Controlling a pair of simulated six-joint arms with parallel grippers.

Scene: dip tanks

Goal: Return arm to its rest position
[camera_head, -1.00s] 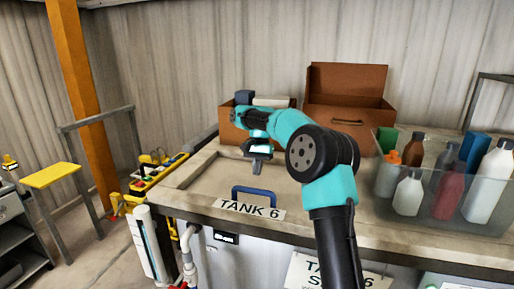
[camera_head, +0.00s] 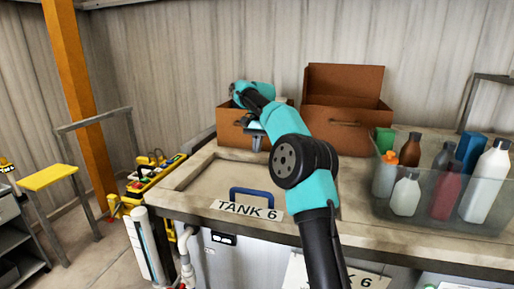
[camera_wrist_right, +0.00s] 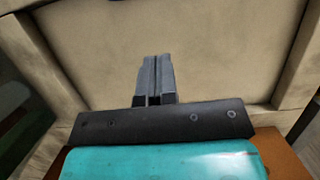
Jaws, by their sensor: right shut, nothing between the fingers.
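My right arm, teal and black, reaches in from the bottom of the head view. Its gripper (camera_head: 257,144) points down above the back part of the tank lid, in front of the left brown box. In the right wrist view the gripper's two grey fingers (camera_wrist_right: 154,75) are together with nothing between them. The beige lid (camera_head: 205,180) with a blue handle (camera_head: 252,193) and a "TANK 6" label (camera_head: 246,210) lies below and in front of the gripper. My left gripper is in neither view.
Two brown boxes (camera_head: 345,115) stand behind the lid. A clear bin (camera_head: 400,212) of several bottles stands at the right. At the left are a yellow tray of tools (camera_head: 155,180), a yellow step (camera_head: 48,176) and an orange post (camera_head: 75,100).

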